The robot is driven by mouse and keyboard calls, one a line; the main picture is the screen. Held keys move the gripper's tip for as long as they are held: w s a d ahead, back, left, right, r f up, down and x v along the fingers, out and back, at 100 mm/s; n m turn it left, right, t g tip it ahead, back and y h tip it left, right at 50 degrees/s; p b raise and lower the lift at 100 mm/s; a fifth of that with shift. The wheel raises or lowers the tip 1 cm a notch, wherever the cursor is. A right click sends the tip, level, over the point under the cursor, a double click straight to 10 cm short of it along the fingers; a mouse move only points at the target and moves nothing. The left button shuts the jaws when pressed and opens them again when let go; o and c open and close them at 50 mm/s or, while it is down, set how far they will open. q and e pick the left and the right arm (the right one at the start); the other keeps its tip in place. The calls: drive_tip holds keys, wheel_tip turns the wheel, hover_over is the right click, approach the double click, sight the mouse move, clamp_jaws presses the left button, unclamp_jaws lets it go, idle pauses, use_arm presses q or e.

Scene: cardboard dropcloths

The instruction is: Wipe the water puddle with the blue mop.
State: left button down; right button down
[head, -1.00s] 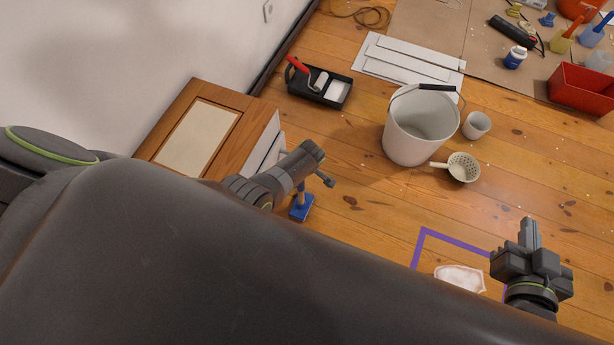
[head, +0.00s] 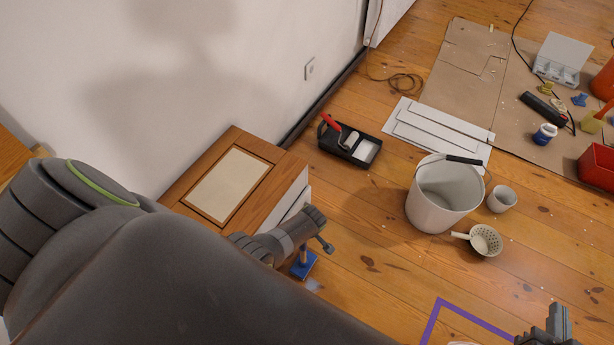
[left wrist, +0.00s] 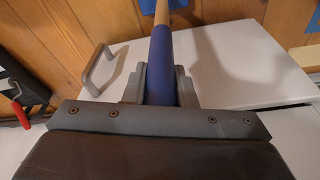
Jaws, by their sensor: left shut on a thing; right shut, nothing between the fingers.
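The blue mop (head: 304,266) has a flat blue head down at the floor beside the wooden-topped cabinet, with a short shaft rising from it. My left gripper (head: 320,230) is above the head; in the left wrist view it (left wrist: 160,88) is shut on the mop's dark blue grip (left wrist: 162,60). A pale wood shaft runs on from the grip to a blue part at the top edge. A small pale bluish patch (head: 313,285), probably the water puddle, lies just right of the mop head. My right gripper (head: 548,326) is shut and empty at the lower right, partly cut off.
The cabinet (head: 232,182) stands left of the mop; its handle (left wrist: 98,70) shows in the left wrist view. A bucket (head: 440,205), cup (head: 502,199), strainer (head: 486,240) and roller tray (head: 350,146) stand beyond. Purple tape (head: 468,315) marks the floor. Planks between mop and bucket are clear.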

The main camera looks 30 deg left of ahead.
use_arm(q)
drive_tip(key=shift+s+d+b, duration=0.55)
drive_tip(key=shift+s+d, duration=0.45)
drive_tip(key=shift+d, duration=3.75)
drive_tip(key=shift+a+p, duration=0.5)
drive_tip(key=shift+a, duration=2.8)
drive_tip(key=shift+s+a+f, duration=0.1)
drive_tip(key=shift+s+a, duration=0.1)
drive_tip(key=shift+a, duration=1.35)
drive_tip(key=p+v, duration=0.5)
drive_tip(key=shift+w+a, duration=0.3)
